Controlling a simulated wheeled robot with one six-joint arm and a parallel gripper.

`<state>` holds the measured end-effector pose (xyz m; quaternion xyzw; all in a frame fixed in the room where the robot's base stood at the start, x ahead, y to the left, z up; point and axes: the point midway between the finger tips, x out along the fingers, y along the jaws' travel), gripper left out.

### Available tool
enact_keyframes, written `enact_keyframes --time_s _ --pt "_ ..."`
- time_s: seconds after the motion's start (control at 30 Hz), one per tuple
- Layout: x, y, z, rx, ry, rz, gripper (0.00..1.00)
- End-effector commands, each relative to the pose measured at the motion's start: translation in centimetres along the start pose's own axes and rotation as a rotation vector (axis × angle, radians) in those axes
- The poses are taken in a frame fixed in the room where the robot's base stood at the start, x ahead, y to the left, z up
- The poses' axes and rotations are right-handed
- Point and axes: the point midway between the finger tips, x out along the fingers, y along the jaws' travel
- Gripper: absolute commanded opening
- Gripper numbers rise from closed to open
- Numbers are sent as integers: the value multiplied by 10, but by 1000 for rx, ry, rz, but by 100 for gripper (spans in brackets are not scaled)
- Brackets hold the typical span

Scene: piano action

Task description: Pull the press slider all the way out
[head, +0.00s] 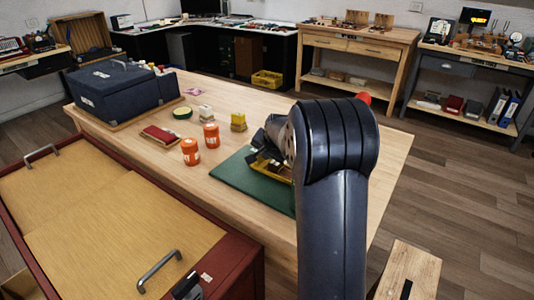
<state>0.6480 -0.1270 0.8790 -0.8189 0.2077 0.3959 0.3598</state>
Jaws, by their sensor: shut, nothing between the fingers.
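My gripper (262,146) is over the green mat (235,180) on the wooden table, partly hidden behind my own dark arm. It is shut and empty. Just below it, a yellow and dark device (268,168) sits on the mat; it may be the press. My gripper and arm cover much of it, so I cannot make out its slider or how far out that is. I cannot tell whether the gripper touches the device.
A red-edged cabinet (110,220) is at front left, a wooden stool (412,268) at front right. The floor at right is open.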

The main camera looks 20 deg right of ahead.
Motion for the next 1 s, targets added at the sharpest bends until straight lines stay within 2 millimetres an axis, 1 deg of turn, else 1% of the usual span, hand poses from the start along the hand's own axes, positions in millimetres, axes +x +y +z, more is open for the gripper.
enact_keyframes --time_s 0.2,0.27,0.37,0.53,0.67,0.8,1.0 --pt "0 0 0 0 0 0 0" --pt "0 -3 0 -1 -1 0 0" --pt "5 -15 -1 -3 -3 0 0" --pt "19 -43 -1 -3 -4 -1 0" --pt "28 -57 -1 -1 -3 -1 0" --pt "32 -61 0 -1 -2 -1 0" --pt "32 -62 0 0 -1 -3 0"
